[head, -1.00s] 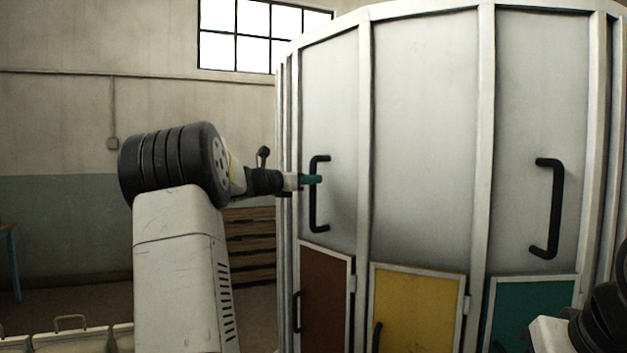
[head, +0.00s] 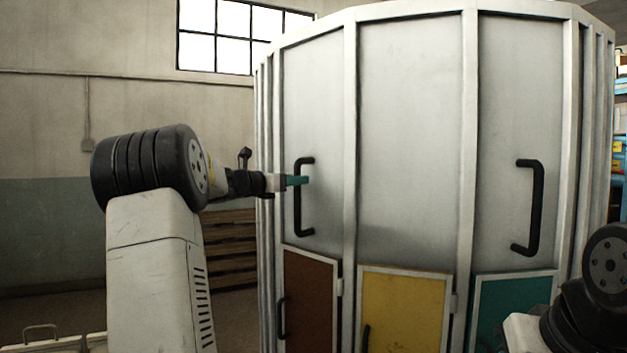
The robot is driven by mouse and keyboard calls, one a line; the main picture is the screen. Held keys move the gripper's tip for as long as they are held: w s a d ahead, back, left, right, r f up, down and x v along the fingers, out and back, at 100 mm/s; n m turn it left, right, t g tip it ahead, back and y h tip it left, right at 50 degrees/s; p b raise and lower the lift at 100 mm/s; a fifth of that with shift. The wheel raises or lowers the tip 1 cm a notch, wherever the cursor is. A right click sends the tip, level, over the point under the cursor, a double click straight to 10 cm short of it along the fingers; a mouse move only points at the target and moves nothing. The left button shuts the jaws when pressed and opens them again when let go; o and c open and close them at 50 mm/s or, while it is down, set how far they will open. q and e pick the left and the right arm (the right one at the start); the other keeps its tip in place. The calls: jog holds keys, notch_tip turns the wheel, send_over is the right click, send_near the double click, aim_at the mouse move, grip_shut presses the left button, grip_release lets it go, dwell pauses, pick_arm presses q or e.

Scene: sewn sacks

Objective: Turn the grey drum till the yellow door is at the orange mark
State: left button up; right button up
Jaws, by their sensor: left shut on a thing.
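The grey drum (head: 412,130) is a large many-sided cabinet with white ribs that fills the middle and right of the head view. The yellow door (head: 402,312) is low on its front panel, between a brown door (head: 311,305) and a teal door (head: 512,300). My left gripper (head: 296,181) is shut on the black left handle (head: 299,205), on the panel above the brown door. A second black handle (head: 537,208) on the right panel is free. My right gripper is out of view; only part of that arm shows at the lower right. No orange mark is visible.
A stack of wooden pallets (head: 230,250) stands behind my left arm, left of the drum. A blue shelf (head: 619,150) with goods is at the far right edge. White lidded boxes (head: 40,340) are at the lower left.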

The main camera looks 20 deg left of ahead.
pick_arm(q)
jog(key=shift+d, duration=0.15)
dwell(0.4)
jog(key=v, duration=0.7)
jog(key=shift+s+a, duration=0.25)
jog(key=shift+s, duration=0.1)
jog(key=s+d+f+m+g, duration=0.35)
jog(key=s+d+m, duration=0.3)
jog(key=d, duration=0.25)
jog(key=s+d+f+m+g, duration=0.35)
jog(key=s+d+m, duration=0.3)
jog(key=d, duration=0.25)
jog(key=s+d+f+m+g+y, duration=0.1)
jog(key=s+f+m+y, duration=0.1)
jog(key=s+f+m, duration=0.5)
jog(key=s+f+m+g+y, duration=0.2)
jog(key=s+f+m+y, duration=0.1)
jog(key=s+f+m, duration=0.5)
jog(key=s+m, duration=0.3)
jog(key=s, duration=0.3)
jog(key=shift+s+d+f+m+y, duration=0.15)
jog(key=shift+s+d+m+y, duration=0.15)
jog(key=shift+s+d, duration=0.05)
